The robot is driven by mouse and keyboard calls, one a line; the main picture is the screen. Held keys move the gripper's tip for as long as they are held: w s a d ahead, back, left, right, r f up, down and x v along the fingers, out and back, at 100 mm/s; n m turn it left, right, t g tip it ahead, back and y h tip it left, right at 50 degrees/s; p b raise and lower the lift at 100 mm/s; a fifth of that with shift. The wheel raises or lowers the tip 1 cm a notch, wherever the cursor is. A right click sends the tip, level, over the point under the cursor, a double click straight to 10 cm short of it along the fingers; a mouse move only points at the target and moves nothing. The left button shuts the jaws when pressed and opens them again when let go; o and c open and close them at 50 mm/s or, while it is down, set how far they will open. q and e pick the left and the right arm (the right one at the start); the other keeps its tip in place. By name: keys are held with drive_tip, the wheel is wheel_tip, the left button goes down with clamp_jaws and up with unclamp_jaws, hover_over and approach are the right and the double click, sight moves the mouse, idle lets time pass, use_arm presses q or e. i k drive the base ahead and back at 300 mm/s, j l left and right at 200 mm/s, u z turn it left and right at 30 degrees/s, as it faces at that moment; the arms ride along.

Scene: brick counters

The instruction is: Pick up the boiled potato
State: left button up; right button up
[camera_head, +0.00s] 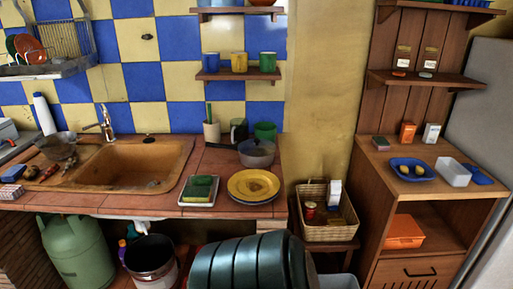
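Two small yellowish rounded lumps, which look like potatoes, lie on a blue plate (396,174). One lump (404,168) is on the left and the other lump (420,170) is just to its right. They are too small for me to tell whether both are boiled potatoes. The plate stands on the top of a wooden cabinet at the right. Neither my left nor my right gripper is in view.
A white container (453,172) and a blue piece (478,176) stand right of the plate, with small boxes behind. A wicker basket (327,231) is left of the cabinet. A dark ribbed rounded shape (240,265), unclear to me, fills the bottom centre.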

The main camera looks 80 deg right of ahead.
sight(419, 171)
drive_tip(key=z, duration=3.95)
